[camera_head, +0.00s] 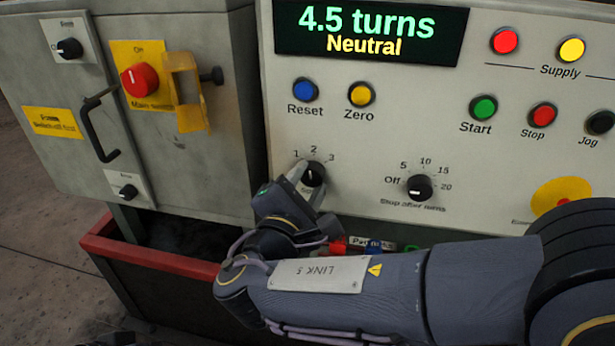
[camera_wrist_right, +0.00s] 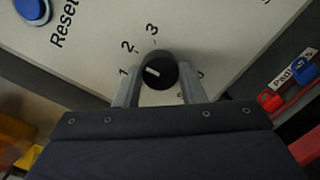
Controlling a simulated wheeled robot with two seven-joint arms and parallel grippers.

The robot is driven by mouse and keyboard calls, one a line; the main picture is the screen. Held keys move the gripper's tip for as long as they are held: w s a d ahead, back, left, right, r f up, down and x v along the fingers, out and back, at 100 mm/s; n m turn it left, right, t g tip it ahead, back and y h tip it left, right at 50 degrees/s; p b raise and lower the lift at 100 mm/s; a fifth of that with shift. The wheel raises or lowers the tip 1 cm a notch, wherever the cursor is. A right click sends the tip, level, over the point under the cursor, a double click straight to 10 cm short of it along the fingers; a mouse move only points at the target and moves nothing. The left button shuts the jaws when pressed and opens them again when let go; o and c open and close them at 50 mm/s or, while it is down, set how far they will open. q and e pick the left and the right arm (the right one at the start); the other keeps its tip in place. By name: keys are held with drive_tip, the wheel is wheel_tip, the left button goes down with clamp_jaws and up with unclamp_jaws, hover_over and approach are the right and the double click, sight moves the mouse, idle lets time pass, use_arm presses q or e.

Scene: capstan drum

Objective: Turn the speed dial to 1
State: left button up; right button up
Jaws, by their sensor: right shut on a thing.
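The speed dial (camera_head: 315,172) is a round black knob on the grey panel, with 1, 2 and 3 printed in an arc above it. My right gripper (camera_head: 309,182) reaches it from below, a finger on each side, shut on it. In the right wrist view the dial (camera_wrist_right: 161,68) sits between the two grey fingertips (camera_wrist_right: 160,80). Its short white mark is left of the knob's middle, on the side toward the 1. The fingers hide part of the knob's sides and the print beneath. My left gripper is not in view.
The stop-after-turns dial (camera_head: 419,187) is to the right. Reset (camera_head: 305,90) and Zero (camera_head: 360,94) buttons are above. The display (camera_head: 370,33) reads "4.5 turns" and "Neutral". A grey cabinet (camera_head: 215,140) with a yellow flap stands left, and a red-rimmed bin (camera_head: 150,258) below.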

drive_tip(key=n+p, duration=0.5)
drive_tip(key=shift+r, duration=0.15)
drive_tip(key=shift+f+n+t+p, duration=0.2)
drive_tip(key=shift+n+t+p, duration=0.2)
drive_tip(key=shift+n+p, duration=1.25)
drive_tip(key=o, duration=1)
drive_tip(key=shift+s, duration=0.1)
drive_tip(key=p+v, duration=0.1)
drive_tip(key=v, duration=0.6)
drive_tip(key=shift+s, duration=0.4)
